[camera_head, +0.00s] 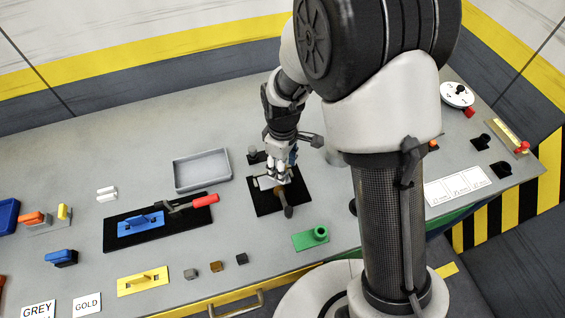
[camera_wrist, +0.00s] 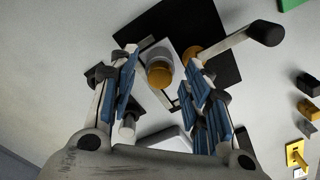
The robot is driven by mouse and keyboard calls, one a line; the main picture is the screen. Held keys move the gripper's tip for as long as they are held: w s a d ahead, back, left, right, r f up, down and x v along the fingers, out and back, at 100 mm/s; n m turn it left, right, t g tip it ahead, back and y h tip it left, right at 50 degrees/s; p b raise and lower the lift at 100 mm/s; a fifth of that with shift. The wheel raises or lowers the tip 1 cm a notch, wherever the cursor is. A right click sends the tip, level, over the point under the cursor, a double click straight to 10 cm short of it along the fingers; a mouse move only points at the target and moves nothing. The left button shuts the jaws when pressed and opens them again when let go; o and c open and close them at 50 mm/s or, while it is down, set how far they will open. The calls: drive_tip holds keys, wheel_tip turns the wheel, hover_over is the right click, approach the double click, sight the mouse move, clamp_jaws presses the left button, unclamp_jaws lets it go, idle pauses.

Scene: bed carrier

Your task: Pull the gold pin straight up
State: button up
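In the wrist view, the gold pin (camera_wrist: 159,74) is a short gold and grey cylinder on a light plate (camera_wrist: 153,50) over a black base. My gripper (camera_wrist: 161,59) is open, with one blue-padded finger on each side of the pin and visible gaps between. In the head view, my gripper (camera_head: 275,182) points down over the black base (camera_head: 266,209); the pin is hidden there behind the fingers. A lever with a dark knob (camera_wrist: 265,33) extends from a second gold piece (camera_wrist: 191,53) beside the pin.
In the head view, a grey tray (camera_head: 202,187) lies left of my gripper. A blue-handled fixture with a red lever (camera_head: 205,201) stands further left. A green block (camera_head: 310,240) and several small cubes (camera_head: 216,267) lie toward the front.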

clamp_jaws()
idle(0.8)
